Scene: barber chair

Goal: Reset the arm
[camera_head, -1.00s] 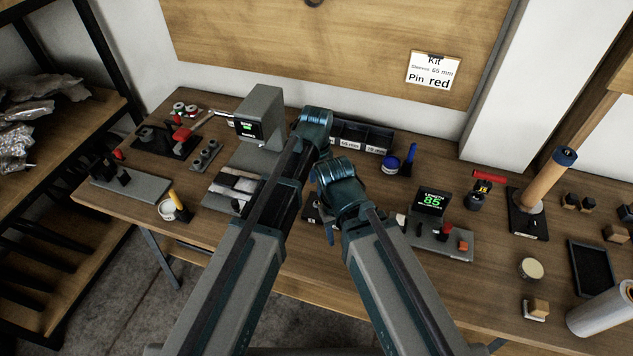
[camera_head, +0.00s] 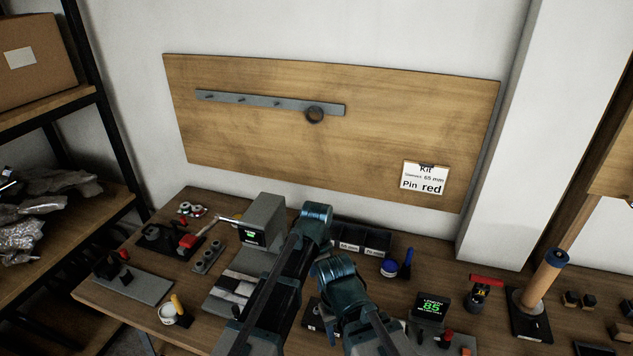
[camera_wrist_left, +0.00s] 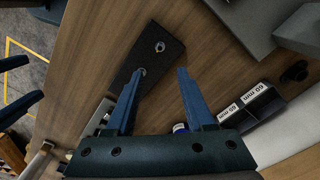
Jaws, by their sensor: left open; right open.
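My left gripper (camera_head: 316,215) is over the workbench in front of the bins in the head view; its fingers are hidden there. In the left wrist view its two blue fingers (camera_wrist_left: 158,84) are spread with nothing between them, above a dark plate (camera_wrist_left: 150,58) with round fittings. My right gripper (camera_head: 336,272) is lower and close beside the left one in the head view, over the bench; its jaws are mostly hidden. Blue finger-like parts at the left edge of the wrist view look like that gripper's, spread apart.
A grey device (camera_head: 263,215) stands just left of my left gripper. Labelled bins (camera_head: 362,240), a blue-topped pot (camera_head: 389,268) and a length display (camera_head: 430,306) stand to the right.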

